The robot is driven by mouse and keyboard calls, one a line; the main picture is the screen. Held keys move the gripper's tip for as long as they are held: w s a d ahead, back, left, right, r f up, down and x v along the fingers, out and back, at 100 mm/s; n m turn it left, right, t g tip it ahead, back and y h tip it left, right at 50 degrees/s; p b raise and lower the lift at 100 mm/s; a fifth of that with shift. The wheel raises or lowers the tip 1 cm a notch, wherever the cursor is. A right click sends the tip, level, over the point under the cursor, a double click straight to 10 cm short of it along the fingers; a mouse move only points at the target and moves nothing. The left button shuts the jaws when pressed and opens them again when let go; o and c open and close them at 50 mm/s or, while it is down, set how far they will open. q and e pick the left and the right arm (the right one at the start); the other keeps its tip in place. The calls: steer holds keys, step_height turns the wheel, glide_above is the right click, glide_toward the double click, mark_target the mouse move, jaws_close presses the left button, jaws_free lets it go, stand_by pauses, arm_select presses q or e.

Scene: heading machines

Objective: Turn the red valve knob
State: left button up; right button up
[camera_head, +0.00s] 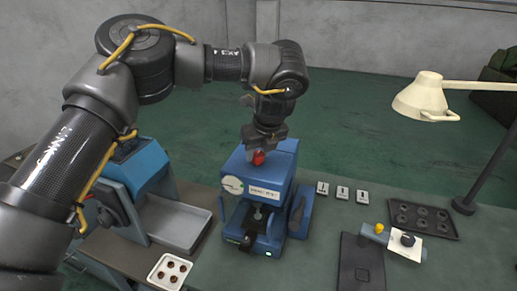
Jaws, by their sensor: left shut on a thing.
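The red valve knob (258,158) sits on top of the blue machine (282,163) in the middle of the bench. My left arm comes in from the left and reaches over the machine. My left gripper (260,150) points down and is shut on the red knob, which its fingers partly hide. The blue machine has an open front bay with a small metal part inside and a green light at its base. My right gripper is not in view.
Another blue machine (146,170) with a grey tray (180,228) stands at the left. A white dish (160,277) holds several small round parts. At the right are a dark tray (447,222), a cream lamp (420,98), a dark plate (350,270) and small white blocks (342,192).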

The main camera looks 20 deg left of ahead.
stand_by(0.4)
arm_select(q)
steer(key=o, duration=1)
steer(key=b+v, duration=0.2)
steer(key=v, duration=0.8)
steer(key=shift+r, duration=0.4)
steer(key=shift+s+d, duration=0.1)
